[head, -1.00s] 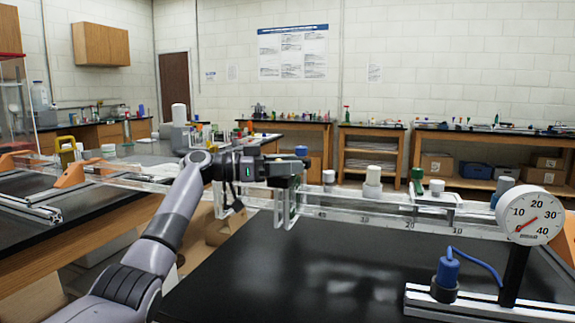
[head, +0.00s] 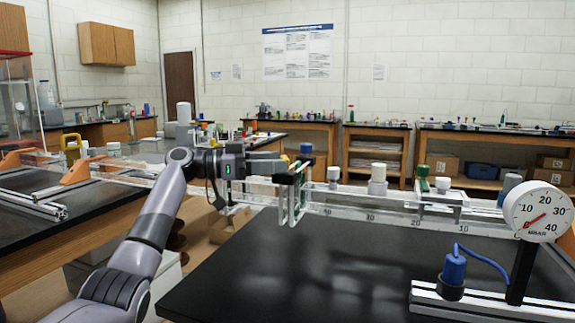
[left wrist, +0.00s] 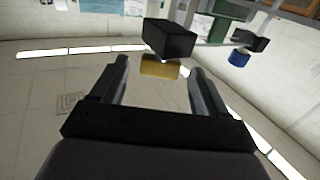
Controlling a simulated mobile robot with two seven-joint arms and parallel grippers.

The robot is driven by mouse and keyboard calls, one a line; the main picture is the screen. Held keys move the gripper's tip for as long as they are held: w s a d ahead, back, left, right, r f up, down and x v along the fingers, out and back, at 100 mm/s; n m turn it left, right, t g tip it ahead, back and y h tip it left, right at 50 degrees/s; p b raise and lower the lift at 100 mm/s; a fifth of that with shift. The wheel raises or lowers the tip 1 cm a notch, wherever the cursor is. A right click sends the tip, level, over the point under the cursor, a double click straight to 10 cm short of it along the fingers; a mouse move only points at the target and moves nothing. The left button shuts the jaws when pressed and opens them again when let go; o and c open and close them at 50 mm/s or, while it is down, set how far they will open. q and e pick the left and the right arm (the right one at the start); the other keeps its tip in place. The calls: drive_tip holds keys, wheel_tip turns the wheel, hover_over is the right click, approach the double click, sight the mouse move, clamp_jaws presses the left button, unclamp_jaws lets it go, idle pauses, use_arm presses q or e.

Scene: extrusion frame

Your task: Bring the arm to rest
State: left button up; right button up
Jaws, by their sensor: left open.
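My left arm comes in from the lower left of the head view. Its gripper (head: 284,164) points right, close beside a dark green and black clamp piece (head: 290,178) at the near end of a clear track. In the left wrist view the two fingers (left wrist: 158,66) stand apart with nothing held between them. A black block (left wrist: 168,38) with a yellow face (left wrist: 160,66) shows beyond the fingertips. I cannot tell from the head view whether the gripper touches the clamp. My right gripper is not in view.
The clear track (head: 400,213) runs right above a black bench (head: 330,265), carrying white knobs and a glider (head: 437,200). A dial gauge (head: 540,212) and a blue-topped fitting (head: 454,270) stand at right. Another bench (head: 95,215) lies left. The black bench's middle is clear.

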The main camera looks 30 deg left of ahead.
use_arm(q)
drive_tip(key=shift+v, duration=1.15)
